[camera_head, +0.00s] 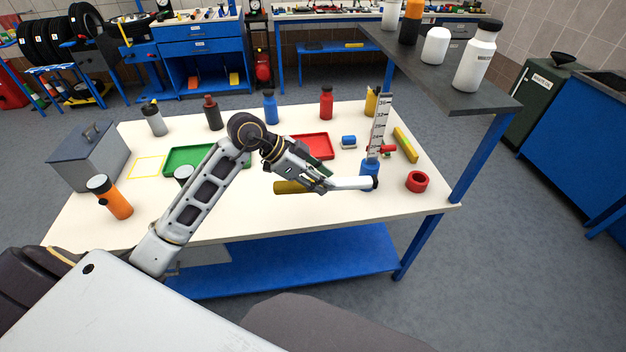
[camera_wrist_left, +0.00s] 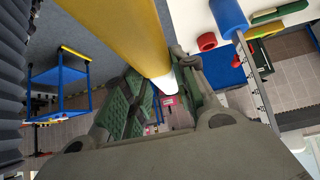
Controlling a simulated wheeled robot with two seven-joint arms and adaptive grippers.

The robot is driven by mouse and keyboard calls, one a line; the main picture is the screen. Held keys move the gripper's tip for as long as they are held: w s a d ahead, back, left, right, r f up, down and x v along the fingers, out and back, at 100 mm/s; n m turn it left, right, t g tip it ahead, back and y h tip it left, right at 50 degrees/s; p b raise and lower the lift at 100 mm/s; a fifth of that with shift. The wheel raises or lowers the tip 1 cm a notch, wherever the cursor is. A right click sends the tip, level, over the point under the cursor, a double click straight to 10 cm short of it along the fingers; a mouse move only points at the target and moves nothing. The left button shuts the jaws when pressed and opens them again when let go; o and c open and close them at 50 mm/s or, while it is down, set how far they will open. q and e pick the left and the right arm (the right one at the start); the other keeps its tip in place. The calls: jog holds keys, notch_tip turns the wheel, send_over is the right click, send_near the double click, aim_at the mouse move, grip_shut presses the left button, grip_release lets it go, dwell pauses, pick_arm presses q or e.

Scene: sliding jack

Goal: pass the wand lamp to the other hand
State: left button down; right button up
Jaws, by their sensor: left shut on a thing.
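The wand lamp has a yellow body (camera_head: 290,187), a white tube (camera_head: 350,183) and a dark tip at its right end. It lies nearly level across the picture, above the front part of the table. My left gripper (camera_head: 318,182) is shut on it near where yellow meets white. In the left wrist view the yellow body (camera_wrist_left: 125,35) runs from the top down between the finger pads of my left gripper (camera_wrist_left: 160,100). The white part beyond is mostly hidden by the fingers. My right gripper is not in view.
The pale table (camera_head: 260,222) holds a blue stand with an upright scale (camera_head: 380,125) close to the lamp's tip, a red ring (camera_head: 417,182), a red tray (camera_head: 312,147) and a green tray (camera_head: 180,160). A dark raised shelf (camera_head: 430,75) overhangs at right. The table's front middle is clear.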

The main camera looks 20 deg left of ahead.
pick_arm(q)
jog(key=w+d+r+m+g, duration=0.2)
jog(key=d+r+m, duration=0.1)
jog(key=d, duration=0.4)
jog(key=w+d+r+m+g+h, duration=0.1)
jog(key=d+r+m+g, duration=0.1)
jog(key=d, duration=0.5)
jog(key=shift+w+d+r+m+g, duration=0.35)
jog(key=shift+r+m, duration=0.25)
jog(key=shift+r, duration=0.2)
